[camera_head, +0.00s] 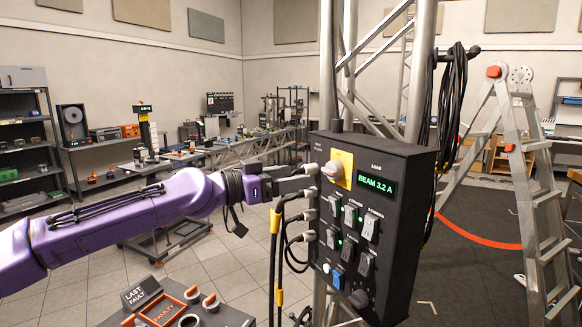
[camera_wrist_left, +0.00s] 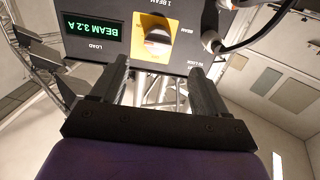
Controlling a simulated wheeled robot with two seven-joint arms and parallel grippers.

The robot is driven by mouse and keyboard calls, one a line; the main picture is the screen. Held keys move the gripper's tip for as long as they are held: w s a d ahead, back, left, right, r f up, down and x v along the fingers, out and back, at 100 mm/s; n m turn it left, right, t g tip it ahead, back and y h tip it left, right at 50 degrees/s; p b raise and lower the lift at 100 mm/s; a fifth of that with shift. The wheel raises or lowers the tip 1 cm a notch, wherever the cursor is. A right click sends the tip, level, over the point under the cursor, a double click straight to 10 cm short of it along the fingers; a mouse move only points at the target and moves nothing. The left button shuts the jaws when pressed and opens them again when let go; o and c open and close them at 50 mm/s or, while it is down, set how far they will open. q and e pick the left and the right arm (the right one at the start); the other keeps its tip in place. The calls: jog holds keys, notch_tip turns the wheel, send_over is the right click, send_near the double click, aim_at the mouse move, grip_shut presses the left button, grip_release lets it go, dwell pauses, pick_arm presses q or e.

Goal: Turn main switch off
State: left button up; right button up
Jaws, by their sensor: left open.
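The main switch is a pale rotary knob (camera_head: 332,171) on a yellow plate (camera_head: 346,164) at the top of a black power box (camera_head: 400,170). In the left wrist view the knob (camera_wrist_left: 157,38) on its yellow plate sits just beyond the fingertips. My left gripper (camera_head: 306,180) reaches in from the left, close beside the knob. Its two fingers (camera_wrist_left: 160,68) are apart with nothing between them, on either side of the knob's line. Whether a fingertip touches the knob I cannot tell. A green display (camera_head: 376,184) reads BEAM 3.2 A. My right gripper is not in view.
Black cables (camera_head: 277,243) plug into the box's left side below my gripper. Rocker switches (camera_head: 370,224) with green lights sit below the display. A metal truss (camera_head: 350,60) stands behind the box. A stepladder (camera_head: 520,160) is at right. A fault tray (camera_head: 165,308) is at lower left.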

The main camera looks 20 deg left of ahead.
aim_at(326, 170)
pick_arm(q)
jog(key=p+x, duration=0.1)
jog(key=x, duration=0.3)
jog(key=p+x, duration=0.1)
jog(key=x, duration=0.4)
jog(key=shift+w+d+r+p, duration=0.1)
jog(key=shift+w+r+p, duration=0.1)
jog(key=shift+p, duration=0.2)
jog(key=shift+d, duration=0.3)
jog(key=shift+c, duration=0.3)
jog(key=shift+a+r, duration=0.1)
jog(key=c, duration=1)
